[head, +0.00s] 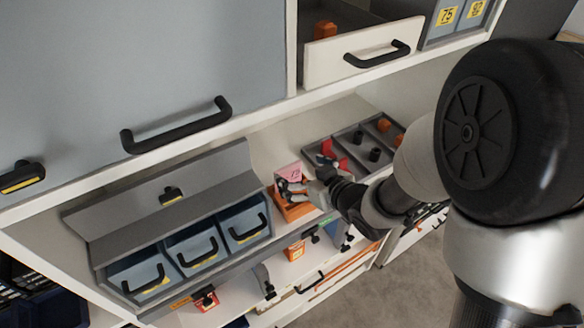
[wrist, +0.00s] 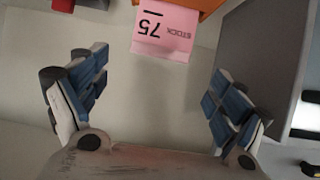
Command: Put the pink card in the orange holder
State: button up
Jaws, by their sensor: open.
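The pink card (head: 289,172) stands at the orange holder (head: 294,211) on the white shelf. In the wrist view the card (wrist: 164,28) shows "STOCK 75" upside down, and part of the orange holder (wrist: 200,7) shows beside it at the top edge. The card's lower edge is not clear, so I cannot tell how it is seated in the holder. My gripper (head: 307,175) is beside the card and partly covers the holder in the head view. In the wrist view my gripper (wrist: 155,100) is open, with its fingers wide apart and nothing between them.
A grey divided tray (head: 350,150) with red, black and orange pieces lies behind my gripper. A grey cabinet with blue bins (head: 192,248) stands to the left; a grey panel (wrist: 262,55) is close to the right finger. A white drawer (head: 362,52) is open above.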

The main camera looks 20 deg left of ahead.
jog(key=v, duration=0.5)
jog(key=shift+w, duration=0.1)
jog(key=d+r+m+t+h, duration=0.15)
jog(key=d+r+h, duration=0.25)
jog(key=d, duration=0.5)
jog(key=d+r+m+h, duration=0.3)
jog(key=d+h, duration=0.1)
jog(key=d, duration=0.4)
jog(key=s+d+r+m+g, duration=0.2)
jog(key=s+d, duration=0.1)
jog(key=s, duration=0.7)
jog(key=s+d+r+m+g+h, duration=0.1)
jog(key=s+d+r+m+g, duration=0.1)
jog(key=s, duration=0.8)
jog(key=shift+s+d+m+g, duration=0.35)
jog(key=shift+d+m, duration=0.3)
jog(key=shift+f, duration=0.1)
